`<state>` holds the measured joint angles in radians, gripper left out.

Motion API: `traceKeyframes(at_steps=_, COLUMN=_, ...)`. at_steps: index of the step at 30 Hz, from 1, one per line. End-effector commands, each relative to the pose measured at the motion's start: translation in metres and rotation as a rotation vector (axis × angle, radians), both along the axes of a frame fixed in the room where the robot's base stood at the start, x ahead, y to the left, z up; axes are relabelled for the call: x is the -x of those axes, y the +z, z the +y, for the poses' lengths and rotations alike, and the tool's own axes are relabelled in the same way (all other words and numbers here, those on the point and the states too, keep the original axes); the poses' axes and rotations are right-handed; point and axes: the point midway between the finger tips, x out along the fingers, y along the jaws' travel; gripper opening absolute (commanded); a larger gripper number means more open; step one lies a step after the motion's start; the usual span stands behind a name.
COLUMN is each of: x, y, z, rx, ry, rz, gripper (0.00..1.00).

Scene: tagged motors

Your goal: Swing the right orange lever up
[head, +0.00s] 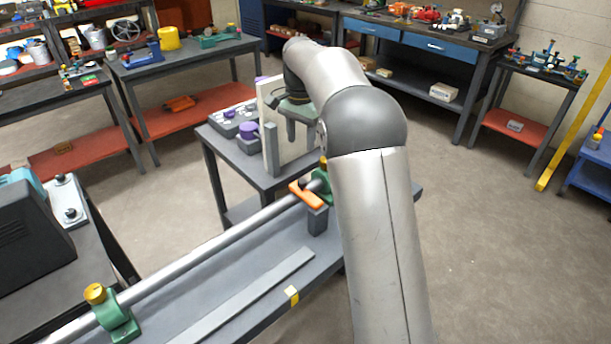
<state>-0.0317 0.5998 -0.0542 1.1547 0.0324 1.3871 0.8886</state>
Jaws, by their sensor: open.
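One orange lever (305,194) shows in the head view. It sits at the right end of a long metal pipe (205,250), beside a green clamp (322,186), and slants down to the right. My arm crosses the view just right of it, and may hide part of the fitting. My gripper (294,112) is up beyond the lever, beside a pale upright panel (283,140) on a small grey table. It is open and apart from the lever. Its fingertips are small and hard to make out.
A green clamp with a yellow knob (111,310) holds the pipe's left end. The grey bench (245,290) below carries a flat bar. A purple-topped part (248,130) and a grey box (238,117) stand near my gripper. Workbenches line the back; floor at right is clear.

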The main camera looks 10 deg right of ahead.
Motion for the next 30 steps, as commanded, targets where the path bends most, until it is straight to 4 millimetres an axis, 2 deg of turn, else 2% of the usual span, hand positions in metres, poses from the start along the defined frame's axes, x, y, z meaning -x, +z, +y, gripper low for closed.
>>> traceKeyframes(at_steps=3, x=0.001, y=-0.027, z=-0.001, rx=0.0, ry=0.0, rz=0.005, gripper=0.47)
traceKeyframes(at_steps=12, x=0.001, y=-0.091, z=0.0, rx=0.0, ry=0.001, rz=0.003, gripper=0.47)
traceKeyframes(at_steps=18, x=0.001, y=-0.122, z=0.0, rx=0.0, ry=0.001, rz=0.003, gripper=0.47)
traceKeyframes(at_steps=24, x=0.0, y=-0.135, z=0.0, rx=-0.001, ry=0.001, rz=-0.001, gripper=0.47)
traceKeyframes(at_steps=30, x=0.0, y=-0.137, z=0.0, rx=0.0, ry=0.001, rz=-0.001, gripper=0.47)
